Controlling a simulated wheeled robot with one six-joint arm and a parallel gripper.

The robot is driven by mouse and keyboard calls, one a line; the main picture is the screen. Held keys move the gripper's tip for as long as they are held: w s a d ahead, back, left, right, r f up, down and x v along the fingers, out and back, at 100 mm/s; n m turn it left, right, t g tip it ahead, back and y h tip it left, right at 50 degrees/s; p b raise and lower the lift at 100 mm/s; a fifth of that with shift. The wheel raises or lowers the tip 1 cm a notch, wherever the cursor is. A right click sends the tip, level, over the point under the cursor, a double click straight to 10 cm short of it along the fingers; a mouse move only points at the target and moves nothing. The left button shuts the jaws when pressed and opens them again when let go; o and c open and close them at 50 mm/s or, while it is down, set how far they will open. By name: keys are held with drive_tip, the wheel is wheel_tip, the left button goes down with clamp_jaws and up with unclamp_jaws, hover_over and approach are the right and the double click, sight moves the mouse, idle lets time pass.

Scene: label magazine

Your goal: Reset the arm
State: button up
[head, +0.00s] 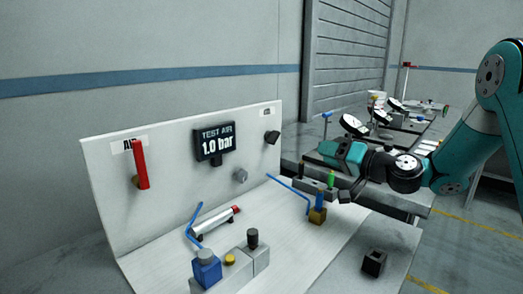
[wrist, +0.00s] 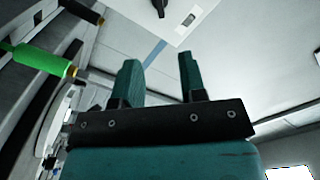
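My gripper (wrist: 158,72) shows in the wrist view with its two teal fingers apart and nothing between them. In the head view my gripper (head: 324,153) is at the right, above and behind a grey block with upright handles. My teal arm comes in from the right edge and bends down to it. A green handle (head: 331,178) and a dark handle (head: 301,170) stand below the gripper. The green handle (wrist: 40,58) also shows at the left of the wrist view, apart from the fingers.
A white test panel (head: 110,185) carries a red lever (head: 141,165) and a display (head: 215,146) reading 1.0 bar. A silver cylinder (head: 213,223), a blue fitting (head: 206,270) and a black socket block (head: 374,262) are on its bench. Gauges (head: 354,124) stand behind the gripper.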

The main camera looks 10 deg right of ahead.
drive_tip(key=s+a+r+n+g+p, duration=0.3)
drive_tip(key=s+a+n+g, duration=0.15)
drive_tip(key=s+a, duration=0.4)
drive_tip(key=s+a+r+n+g+p, duration=0.35)
drive_tip(key=s+a+g, duration=0.25)
drive_tip(key=s+a, duration=0.25)
drive_tip(key=s+d+r+g+h+p, duration=0.15)
drive_tip(key=s+g+h+p, duration=0.35)
drive_tip(key=s, duration=1.3)
drive_tip(key=w+a+f+t+y+b, duration=0.15)
drive_tip(key=w+b, duration=0.25)
drive_tip(key=w, duration=0.4)
drive_tip(key=m+t+y+b, duration=0.2)
drive_tip(key=m+t+y, duration=0.2)
drive_tip(key=m+t, duration=0.7)
approach(278, 137)
drive_tip(key=w+a+n+t, duration=0.1)
drive_tip(key=w+a, duration=0.1)
drive_tip(key=w+a+f+n+t, duration=0.1)
drive_tip(key=w+a, duration=0.1)
drive_tip(key=w+a+n+t, duration=0.1)
drive_tip(key=w+a, duration=0.2)
drive_tip(key=shift+w+f+h, duration=0.1)
drive_tip(key=shift+f+h, duration=0.15)
drive_tip(key=shift+f, duration=0.05)
